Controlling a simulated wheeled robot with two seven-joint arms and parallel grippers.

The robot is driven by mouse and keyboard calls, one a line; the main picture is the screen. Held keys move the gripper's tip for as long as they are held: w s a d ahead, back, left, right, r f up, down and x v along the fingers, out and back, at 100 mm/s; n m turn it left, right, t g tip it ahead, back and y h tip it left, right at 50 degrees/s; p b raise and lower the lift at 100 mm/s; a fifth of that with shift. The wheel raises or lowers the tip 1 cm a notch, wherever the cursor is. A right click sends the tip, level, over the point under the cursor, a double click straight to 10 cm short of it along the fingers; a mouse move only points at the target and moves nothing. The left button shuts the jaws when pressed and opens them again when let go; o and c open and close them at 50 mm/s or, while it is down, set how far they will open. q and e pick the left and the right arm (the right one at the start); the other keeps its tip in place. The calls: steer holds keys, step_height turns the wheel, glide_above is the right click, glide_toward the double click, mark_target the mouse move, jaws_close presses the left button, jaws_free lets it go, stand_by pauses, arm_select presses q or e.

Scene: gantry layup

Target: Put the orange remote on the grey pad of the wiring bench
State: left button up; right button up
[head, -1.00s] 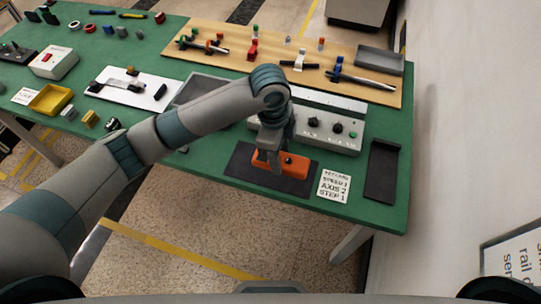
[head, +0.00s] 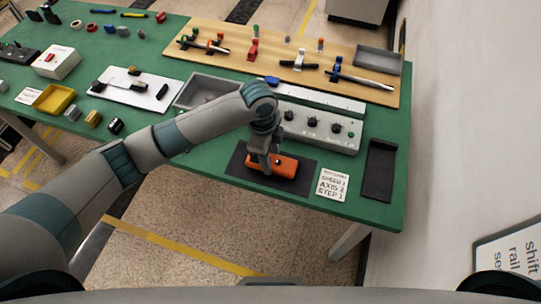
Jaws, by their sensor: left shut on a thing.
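The orange remote (head: 284,166) is over the dark grey pad (head: 240,177) near the front edge of the green bench (head: 217,156). My left gripper (head: 264,168) points down and is shut on the remote, near its left part. The remote looks level and very low, at or just above the pad; I cannot tell whether it touches. The gripper hides part of the remote. My right gripper is not in view.
A card with printed text (head: 332,185) lies right of the pad, and a dark tray (head: 379,170) is beyond it. A grey control box with knobs (head: 318,129) stands behind the pad. A grey open bin (head: 197,91) is at its back left.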

arm_select(q)
steer(key=shift+f, duration=0.35)
steer(key=shift+f, duration=0.15)
steer(key=o, duration=1.3)
steer(key=shift+c, duration=0.2)
step_height(320, 180, up, 12)
steer(key=a+b, duration=0.1)
steer(key=b, duration=0.2)
steer(key=shift+w+a, duration=0.2)
